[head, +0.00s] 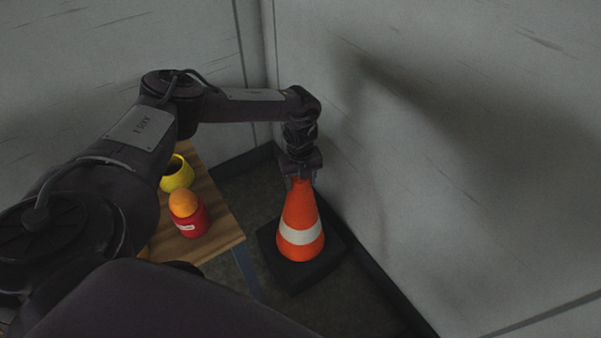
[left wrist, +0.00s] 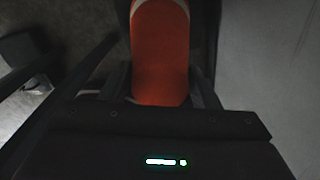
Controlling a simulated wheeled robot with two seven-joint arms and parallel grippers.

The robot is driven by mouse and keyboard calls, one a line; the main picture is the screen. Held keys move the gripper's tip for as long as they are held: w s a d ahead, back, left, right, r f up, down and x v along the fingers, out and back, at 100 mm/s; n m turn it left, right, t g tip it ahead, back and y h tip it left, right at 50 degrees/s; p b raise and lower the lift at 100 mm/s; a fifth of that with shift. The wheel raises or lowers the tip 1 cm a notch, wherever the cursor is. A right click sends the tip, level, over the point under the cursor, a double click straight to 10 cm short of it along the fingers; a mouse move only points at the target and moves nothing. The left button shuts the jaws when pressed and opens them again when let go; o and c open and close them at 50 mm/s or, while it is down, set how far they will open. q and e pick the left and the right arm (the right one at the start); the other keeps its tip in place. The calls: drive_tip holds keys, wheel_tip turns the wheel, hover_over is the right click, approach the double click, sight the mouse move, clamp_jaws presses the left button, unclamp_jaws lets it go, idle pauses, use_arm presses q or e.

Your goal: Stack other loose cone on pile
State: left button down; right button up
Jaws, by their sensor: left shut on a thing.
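An orange cone (head: 298,212) with a white band and a dark square base stands upright in the corner, beside the wooden table. My left gripper (head: 300,182) reaches down from above and is shut on the top of this cone. In the left wrist view the orange cone (left wrist: 160,50) fills the space between the fingers of my left gripper (left wrist: 165,88). Whether the cone is one alone or has others under it, I cannot tell. My right gripper is not in view.
A wooden table (head: 222,232) at the left holds a yellow pot (head: 177,175) and a red container (head: 192,222) with an orange ball (head: 183,202) on top. Grey walls (head: 420,130) stand close behind and right of the cone. Dark floor shows around its base.

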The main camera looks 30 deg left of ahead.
use_arm(q)
drive_tip(key=shift+w, duration=0.1)
drive_tip(key=shift+c, duration=2.1)
unclamp_jaws()
drive_tip(key=shift+s+f, duration=0.15)
drive_tip(key=shift+s, duration=0.05)
drive_tip(key=shift+r, duration=0.2)
wheel_tip(320, 180, up, 8)
drive_tip(key=shift+w+f+p, duration=0.1)
drive_tip(key=shift+f+p, duration=0.05)
drive_tip(key=shift+p, duration=0.35)
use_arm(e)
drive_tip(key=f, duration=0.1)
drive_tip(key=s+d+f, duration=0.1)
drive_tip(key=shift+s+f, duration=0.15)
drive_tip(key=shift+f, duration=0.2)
